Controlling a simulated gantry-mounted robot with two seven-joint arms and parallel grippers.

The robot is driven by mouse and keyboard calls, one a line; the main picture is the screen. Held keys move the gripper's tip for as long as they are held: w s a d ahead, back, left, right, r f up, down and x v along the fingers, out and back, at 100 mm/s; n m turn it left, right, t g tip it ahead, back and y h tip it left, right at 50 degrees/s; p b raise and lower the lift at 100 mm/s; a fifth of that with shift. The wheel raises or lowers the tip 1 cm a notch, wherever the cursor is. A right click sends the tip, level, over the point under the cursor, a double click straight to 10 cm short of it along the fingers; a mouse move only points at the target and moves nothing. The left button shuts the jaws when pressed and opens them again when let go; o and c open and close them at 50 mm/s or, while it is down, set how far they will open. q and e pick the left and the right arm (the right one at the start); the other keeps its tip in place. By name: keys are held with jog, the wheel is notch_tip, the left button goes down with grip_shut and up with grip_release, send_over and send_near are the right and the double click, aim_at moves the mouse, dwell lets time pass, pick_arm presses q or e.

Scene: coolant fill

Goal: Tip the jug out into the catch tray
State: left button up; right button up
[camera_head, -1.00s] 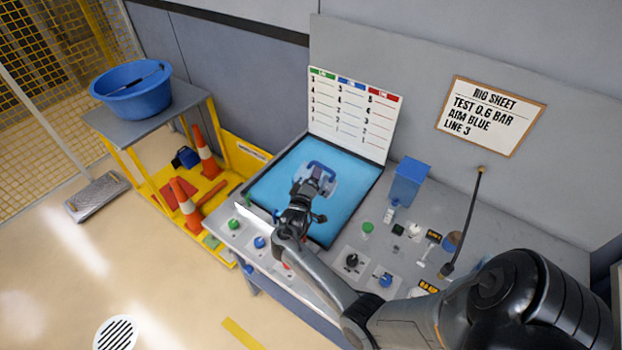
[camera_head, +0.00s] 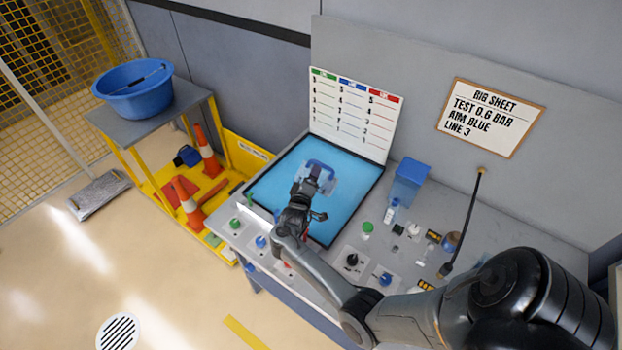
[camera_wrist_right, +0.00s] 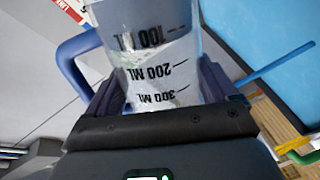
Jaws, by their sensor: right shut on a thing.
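The clear jug (camera_head: 325,183) with a blue handle is held over the blue-floored catch tray (camera_head: 275,188), which has a dark rim. My right gripper (camera_head: 308,186) is shut on the jug. In the right wrist view the jug (camera_wrist_right: 155,50) sits between the fingers of the gripper (camera_wrist_right: 175,85), its black ml marks upside down and its blue handle to the left. The jug looks tilted. I cannot tell how much liquid it holds. The tray's blue floor (camera_wrist_right: 285,75) also shows at the right of that view. My left gripper is not in view.
A white chart board (camera_head: 352,115) stands behind the tray. A blue box (camera_head: 409,183), small bottles and several knobs crowd the bench to the right and front. A blue basin (camera_head: 135,97) stands on a side table at left.

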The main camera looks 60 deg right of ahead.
jog(key=shift+r, duration=0.15)
jog(key=shift+w+r+n+p, duration=0.25)
jog(key=shift+r+n+p, duration=0.15)
jog(key=shift+n+p, duration=0.35)
jog(key=shift+w+r, duration=0.1)
jog(key=shift+n+p, duration=0.25)
jog(key=shift+p, duration=0.05)
jog(key=shift+g, duration=0.3)
jog(key=shift+w+a+r+n+p, duration=0.1)
jog(key=shift+w+r+n+p, duration=0.1)
jog(key=shift+n+p, duration=0.15)
jog(key=shift+w+r+n+p, duration=0.15)
jog(key=shift+r+n+p, duration=0.1)
jog(key=shift+n+p, duration=0.1)
jog(key=shift+f, duration=0.15)
